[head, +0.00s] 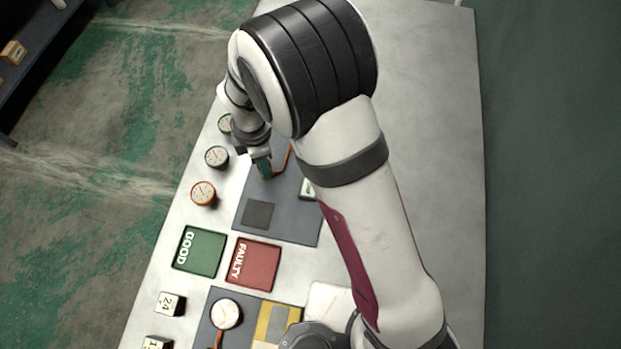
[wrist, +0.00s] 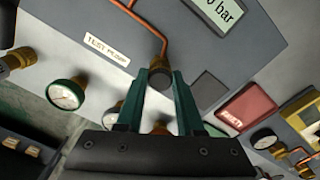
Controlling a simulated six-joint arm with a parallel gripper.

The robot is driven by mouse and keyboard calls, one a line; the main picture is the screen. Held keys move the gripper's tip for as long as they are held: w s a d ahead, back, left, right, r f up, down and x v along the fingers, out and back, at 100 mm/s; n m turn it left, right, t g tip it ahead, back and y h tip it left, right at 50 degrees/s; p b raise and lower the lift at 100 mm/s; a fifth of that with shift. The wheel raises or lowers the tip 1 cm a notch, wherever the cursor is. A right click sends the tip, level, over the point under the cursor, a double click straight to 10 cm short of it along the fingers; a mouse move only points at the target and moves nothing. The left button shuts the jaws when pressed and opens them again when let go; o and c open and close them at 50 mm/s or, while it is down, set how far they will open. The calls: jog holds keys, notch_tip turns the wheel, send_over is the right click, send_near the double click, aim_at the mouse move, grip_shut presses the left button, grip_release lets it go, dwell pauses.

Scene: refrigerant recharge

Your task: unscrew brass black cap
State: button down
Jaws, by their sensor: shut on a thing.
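My gripper (wrist: 160,75) has its two green fingers closed around a small dark and brass fitting (wrist: 158,64) at the end of a copper pipe (wrist: 145,25). I take this fitting for the brass black cap, but the fingers hide much of it. In the head view my gripper (head: 263,166) is low over the grey test pump panel (head: 290,222), beside the copper pipe (head: 287,156). My arm hides part of that panel.
Several gauges stand left of the panel, including a black-rimmed one (head: 216,156) and an orange one (head: 203,193). A green GOOD pad (head: 199,250) and red FAULTY pad (head: 253,262) lie nearer. A gauge (head: 226,313) sits on a second panel. The right tabletop is bare.

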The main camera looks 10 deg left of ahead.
jog(key=shift+n, duration=0.4)
jog(key=shift+r, duration=2.5)
